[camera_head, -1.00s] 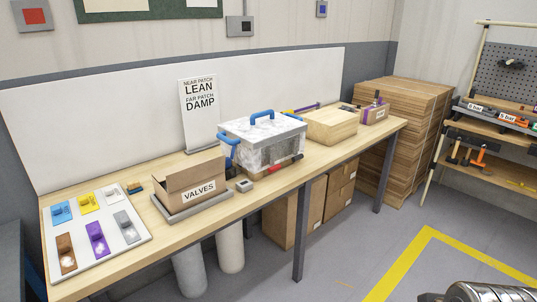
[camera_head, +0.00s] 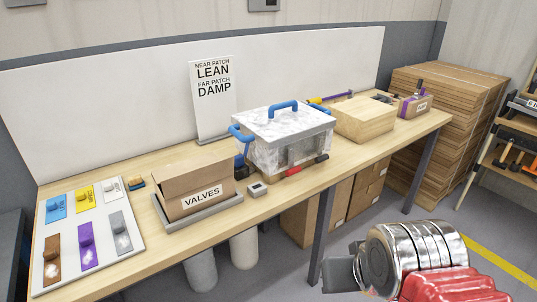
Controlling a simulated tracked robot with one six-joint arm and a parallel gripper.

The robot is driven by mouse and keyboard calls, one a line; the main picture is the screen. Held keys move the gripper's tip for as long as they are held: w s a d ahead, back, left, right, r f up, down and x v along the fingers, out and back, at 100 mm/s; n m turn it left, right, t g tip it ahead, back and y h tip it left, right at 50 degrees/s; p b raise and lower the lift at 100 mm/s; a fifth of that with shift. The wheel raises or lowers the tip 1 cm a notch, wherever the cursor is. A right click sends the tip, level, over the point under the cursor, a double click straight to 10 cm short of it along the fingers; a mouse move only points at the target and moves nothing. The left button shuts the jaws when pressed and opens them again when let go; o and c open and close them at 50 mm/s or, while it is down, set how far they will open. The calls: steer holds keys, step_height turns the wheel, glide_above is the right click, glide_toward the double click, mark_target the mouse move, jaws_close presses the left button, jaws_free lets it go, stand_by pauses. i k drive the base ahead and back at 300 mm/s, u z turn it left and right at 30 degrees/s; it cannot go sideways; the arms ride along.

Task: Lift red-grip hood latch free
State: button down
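The hood (camera_head: 284,128) is a cloudy, clear-sided box with a pale marbled lid and blue handles. It stands on the wooden bench near the middle of the picture. My gripper (camera_head: 342,273) shows only in part as a dark grey piece at the lower right, beside my silver and red arm. It is well in front of the bench, apart from the latch. Its fingers cannot be made out.
A carton labelled VALVES (camera_head: 197,184) sits on a grey tray left of the hood, with a small grey device (camera_head: 257,189) between. A wooden box (camera_head: 364,118) stands right of the hood. A sample board (camera_head: 128,242) lies at the left end. Bench legs and cartons (camera_head: 368,185) are below.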

mark_target(296, 169)
steer(key=u, duration=0.5)
steer(key=i, duration=1)
steer(key=u, duration=0.5)
